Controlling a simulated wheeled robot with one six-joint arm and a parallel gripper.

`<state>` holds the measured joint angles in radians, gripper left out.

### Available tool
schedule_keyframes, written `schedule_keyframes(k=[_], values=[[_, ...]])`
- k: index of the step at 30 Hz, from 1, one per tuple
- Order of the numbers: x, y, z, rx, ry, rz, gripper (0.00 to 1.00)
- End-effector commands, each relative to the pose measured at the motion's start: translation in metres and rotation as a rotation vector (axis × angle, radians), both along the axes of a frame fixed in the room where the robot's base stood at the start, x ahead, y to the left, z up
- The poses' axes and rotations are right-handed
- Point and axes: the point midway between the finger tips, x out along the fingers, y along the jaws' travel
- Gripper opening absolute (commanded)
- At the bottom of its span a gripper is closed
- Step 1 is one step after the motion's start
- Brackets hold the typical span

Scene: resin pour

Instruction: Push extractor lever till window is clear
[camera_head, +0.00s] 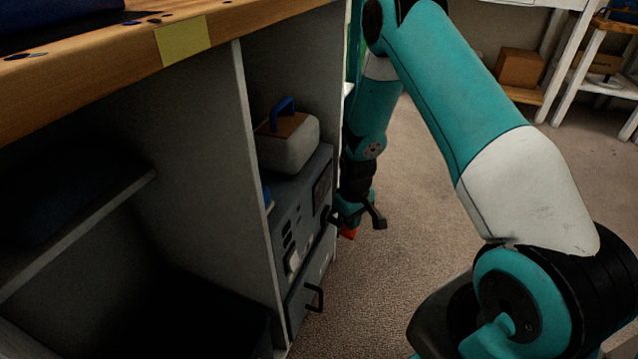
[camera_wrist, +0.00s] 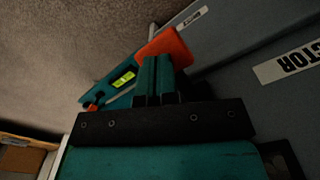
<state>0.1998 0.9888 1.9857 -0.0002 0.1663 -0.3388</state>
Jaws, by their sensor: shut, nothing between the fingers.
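The extractor unit (camera_head: 301,215) is a grey cabinet in the right bay under the bench, with a dark window-like panel (camera_head: 322,187) on its front. Whether that panel is clear cannot be told. Contact cannot be told. The lever's shaft is mostly hidden.
A black handle (camera_head: 315,298) sticks out below the unit. A pale box with a blue handle (camera_head: 288,140) stands on top. The wooden bench edge (camera_head: 100,75) overhangs the bays. Carpet (camera_head: 400,265) is open to the right. A small label (camera_wrist: 190,19) shows near the knob.

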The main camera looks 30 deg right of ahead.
Motion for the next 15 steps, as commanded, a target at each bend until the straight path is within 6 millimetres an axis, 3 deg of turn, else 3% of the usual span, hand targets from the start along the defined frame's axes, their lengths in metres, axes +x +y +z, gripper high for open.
schedule_keyframes(k=[15], values=[[0.0, 0.0, 0.042, 0.0, 0.001, 0.0, 0.0]])
